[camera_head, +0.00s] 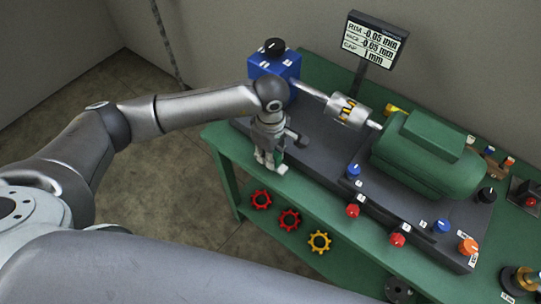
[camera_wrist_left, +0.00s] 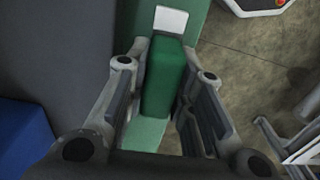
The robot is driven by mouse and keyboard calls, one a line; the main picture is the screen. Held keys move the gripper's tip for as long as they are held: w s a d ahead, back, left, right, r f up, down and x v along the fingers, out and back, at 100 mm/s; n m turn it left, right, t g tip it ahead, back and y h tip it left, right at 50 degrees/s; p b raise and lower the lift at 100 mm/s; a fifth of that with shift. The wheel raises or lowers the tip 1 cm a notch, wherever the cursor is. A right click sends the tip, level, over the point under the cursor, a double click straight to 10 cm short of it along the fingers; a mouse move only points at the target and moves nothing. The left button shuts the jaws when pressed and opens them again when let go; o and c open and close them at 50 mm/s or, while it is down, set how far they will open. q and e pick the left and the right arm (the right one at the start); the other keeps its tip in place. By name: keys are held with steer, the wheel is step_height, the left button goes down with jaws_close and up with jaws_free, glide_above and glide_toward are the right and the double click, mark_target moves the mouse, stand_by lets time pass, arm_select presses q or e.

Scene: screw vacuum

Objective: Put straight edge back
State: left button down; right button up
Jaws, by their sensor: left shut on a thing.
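My left gripper (camera_head: 270,163) points down at the near left end of the green bench. It is shut on a green block, which I take to be the straight edge (camera_wrist_left: 164,80). In the left wrist view the block sits between the two fingers (camera_wrist_left: 160,105), with a white tag (camera_wrist_left: 170,20) beyond its far end. In the head view the fingers hide most of the block. Whether it touches the bench top cannot be told. My right gripper is not in view.
A blue machine (camera_head: 268,66) joins by a shaft and coupling (camera_head: 345,109) to a green motor (camera_head: 430,152) on a dark base. Red and blue knobs line the motor's near side. A readout screen (camera_head: 374,40) stands behind. Red and yellow star-shaped parts (camera_head: 289,219) lie on the lower shelf.

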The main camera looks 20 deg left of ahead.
arm_select(q)
steer(key=shift+f+p, duration=0.3)
steer(key=shift+f, duration=0.7)
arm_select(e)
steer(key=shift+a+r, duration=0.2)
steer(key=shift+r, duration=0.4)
arm_select(q)
steer(key=shift+f, duration=0.15)
steer(key=c, duration=1.3)
jaws_free()
steer(key=shift+s, duration=0.1)
steer(key=shift+o, duration=0.2)
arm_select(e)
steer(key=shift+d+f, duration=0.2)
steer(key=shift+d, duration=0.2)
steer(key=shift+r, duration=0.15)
